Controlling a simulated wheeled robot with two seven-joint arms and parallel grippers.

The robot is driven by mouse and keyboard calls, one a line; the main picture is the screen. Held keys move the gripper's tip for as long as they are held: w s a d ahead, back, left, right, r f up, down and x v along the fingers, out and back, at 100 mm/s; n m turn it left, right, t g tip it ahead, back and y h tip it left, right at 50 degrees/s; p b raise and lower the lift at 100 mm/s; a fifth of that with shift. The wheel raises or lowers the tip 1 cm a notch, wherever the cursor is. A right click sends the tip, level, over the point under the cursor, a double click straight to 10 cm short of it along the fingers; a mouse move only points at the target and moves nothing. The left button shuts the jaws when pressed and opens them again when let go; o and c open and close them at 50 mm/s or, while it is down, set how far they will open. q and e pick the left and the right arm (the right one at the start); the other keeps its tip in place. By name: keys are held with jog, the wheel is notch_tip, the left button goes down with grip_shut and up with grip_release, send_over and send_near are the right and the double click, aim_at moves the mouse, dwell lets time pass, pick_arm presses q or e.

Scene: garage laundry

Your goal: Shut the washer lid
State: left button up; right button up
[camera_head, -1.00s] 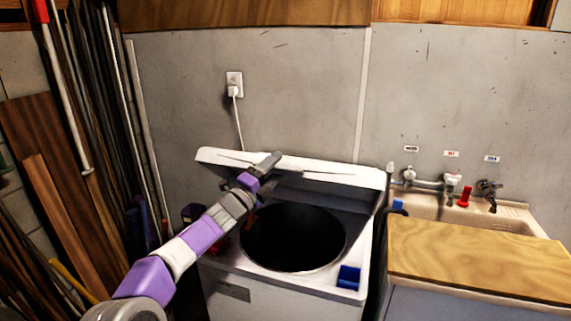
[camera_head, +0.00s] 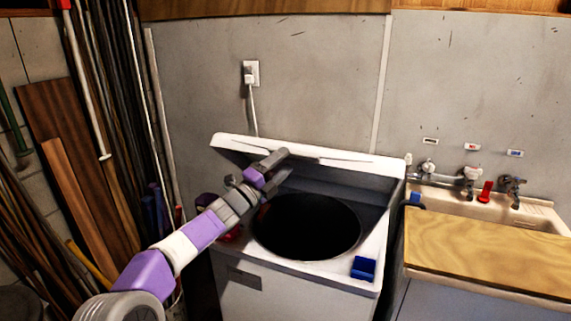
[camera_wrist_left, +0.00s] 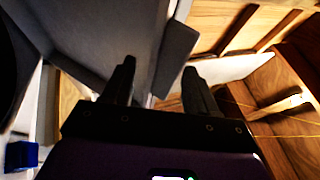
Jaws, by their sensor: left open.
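The white washer (camera_head: 239,279) stands against the wall with its dark round tub opening (camera_head: 306,226) uncovered. Its lid (camera_head: 345,160) is raised and tilted at the back, with its shaded underside over the rear of the tub. My left gripper (camera_head: 282,160) is at the lid's left half, in front of its underside. In the left wrist view the left gripper's two fingers (camera_wrist_left: 160,85) are apart. A grey panel, likely the lid, reaches up to and partly between them; I cannot tell whether they touch it. My right gripper is not in view.
A blue box (camera_head: 363,268) sits on the washer's front right corner. A sink (camera_head: 470,203) with taps and a wooden board (camera_head: 490,252) are to the right. Boards and poles (camera_head: 85,170) lean at the left. A plugged-in cord (camera_head: 252,105) hangs behind the washer.

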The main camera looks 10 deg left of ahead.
pick_arm(q)
jog(key=shift+s+a+f+b, duration=0.15)
jog(key=shift+s+a+f, duration=0.55)
jog(key=shift+f, duration=0.1)
jog(key=shift+s+a+f+b, duration=0.15)
jog(key=shift+s+a+f, duration=0.5)
jog(key=shift+f, duration=0.15)
jog(key=shift+d, duration=0.1)
